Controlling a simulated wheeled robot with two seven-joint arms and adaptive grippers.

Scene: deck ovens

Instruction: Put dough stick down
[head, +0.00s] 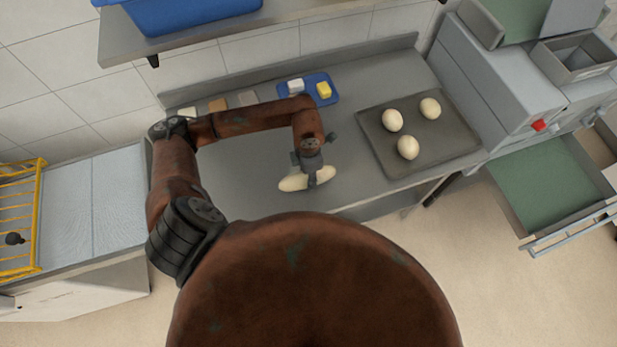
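The dough stick (293,183) is pale and elongated and lies level near the front edge of the grey counter (243,167). My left gripper (312,178) reaches down over its middle, with a finger against its near side, and looks shut on it. From this high angle I cannot tell whether the stick touches the counter or hangs just above it. My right gripper is not in view.
A dark baking tray (447,148) with three pale dough pieces lies to the right. A blue board (311,99) with a yellow and a white block is behind. A grey machine (500,85) bounds the right; an open green-bottomed drawer (548,180) juts out. The counter left of the stick is clear.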

